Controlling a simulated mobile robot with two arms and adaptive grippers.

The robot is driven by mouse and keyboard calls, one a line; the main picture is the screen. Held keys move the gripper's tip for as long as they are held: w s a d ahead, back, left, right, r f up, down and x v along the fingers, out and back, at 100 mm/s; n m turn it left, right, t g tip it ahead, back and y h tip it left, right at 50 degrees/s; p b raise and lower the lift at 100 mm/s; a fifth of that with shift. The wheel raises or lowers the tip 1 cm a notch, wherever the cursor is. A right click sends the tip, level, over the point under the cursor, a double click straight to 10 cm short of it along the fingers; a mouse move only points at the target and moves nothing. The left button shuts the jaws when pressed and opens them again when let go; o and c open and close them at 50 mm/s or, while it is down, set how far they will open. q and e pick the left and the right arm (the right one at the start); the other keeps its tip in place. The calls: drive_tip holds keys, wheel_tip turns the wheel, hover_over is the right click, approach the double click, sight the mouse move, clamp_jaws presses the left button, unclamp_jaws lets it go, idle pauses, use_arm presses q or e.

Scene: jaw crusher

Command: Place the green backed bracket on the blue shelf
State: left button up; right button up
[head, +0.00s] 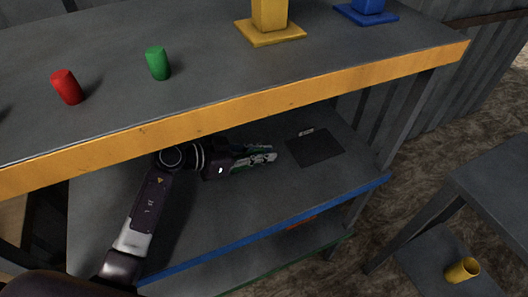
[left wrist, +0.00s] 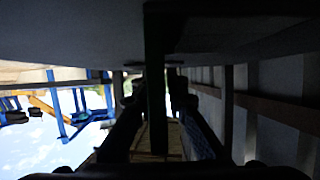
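The blue-edged shelf (head: 300,223) is the grey middle level under the orange-edged top. My left gripper (head: 270,153) reaches in over it, pointing right, with its fingertips near a dark square (head: 315,148). I cannot tell whether this flat square is a plate or a mark; a small pale strip lies at its back edge. There are faint green tints around the fingers, but I cannot make out a green backed bracket for certain. In the dim left wrist view, a dark upright bar (left wrist: 155,80) shows between the two fingers; whether they grip it is unclear. My right gripper is not in view.
The orange-edged top (head: 300,92) overhangs my left arm closely. On it stand a red cylinder (head: 67,87), a green cylinder (head: 158,63), a yellow stand (head: 270,32) and a blue stand (head: 366,11). A yellow cup (head: 462,270) is at lower right.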

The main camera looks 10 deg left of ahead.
sight(246, 154)
use_arm(q)
drive_tip(key=shift+o, duration=0.5)
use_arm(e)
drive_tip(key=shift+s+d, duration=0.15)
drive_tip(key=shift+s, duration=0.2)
use_arm(q)
drive_tip(key=v, duration=0.7)
drive_tip(key=shift+s+a+r, duration=0.15)
drive_tip(key=shift+a, duration=0.05)
